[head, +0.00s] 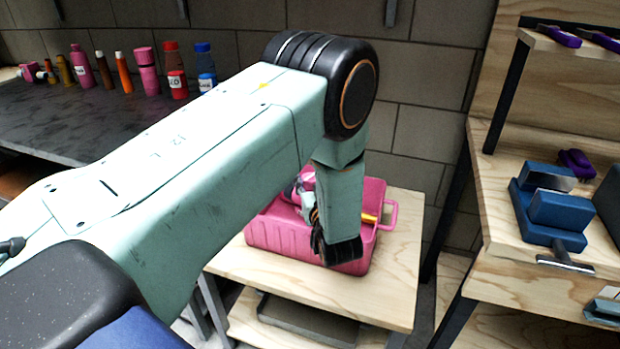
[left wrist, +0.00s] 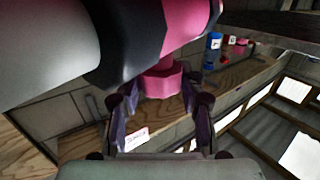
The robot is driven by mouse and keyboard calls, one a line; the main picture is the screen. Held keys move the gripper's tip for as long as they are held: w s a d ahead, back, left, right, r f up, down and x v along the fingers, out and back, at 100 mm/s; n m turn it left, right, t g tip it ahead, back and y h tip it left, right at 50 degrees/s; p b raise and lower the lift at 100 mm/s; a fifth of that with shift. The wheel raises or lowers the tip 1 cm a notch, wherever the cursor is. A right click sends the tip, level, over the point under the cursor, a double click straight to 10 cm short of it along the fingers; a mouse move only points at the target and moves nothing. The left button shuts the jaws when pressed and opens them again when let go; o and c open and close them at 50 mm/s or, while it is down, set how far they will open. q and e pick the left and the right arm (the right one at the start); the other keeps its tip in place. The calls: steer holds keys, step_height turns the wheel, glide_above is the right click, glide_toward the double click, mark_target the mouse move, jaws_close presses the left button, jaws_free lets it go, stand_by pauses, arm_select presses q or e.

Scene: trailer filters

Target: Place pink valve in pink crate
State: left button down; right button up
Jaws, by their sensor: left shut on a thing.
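The pink crate (head: 283,234) stands on a light wooden table, partly hidden behind my left forearm. My left gripper (head: 300,188) is at the crate's left inner side, mostly covered by my own arm. In the left wrist view its purple fingers (left wrist: 158,108) are closed around a pink piece, which I take to be the pink valve (left wrist: 160,82). A pink part of it runs up and right between the fingers. In the head view only a small pink bit shows by the gripper, so I cannot tell whether it touches the crate floor. My right gripper is not in view.
The small wooden table (head: 393,290) holds the crate, in which a yellow item (head: 368,218) shows. A dark bench (head: 90,115) at the left carries several bottles and containers. A wooden shelf unit (head: 492,190) with blue blocks stands at the right.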

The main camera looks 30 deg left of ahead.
arm_select(q)
steer(key=shift+a+f, duration=0.1)
steer(key=shift+f, duration=0.45)
steer(key=c, duration=1.1)
jaws_free()
steer(key=shift+r, duration=0.1)
steer(key=shift+o, duration=1.4)
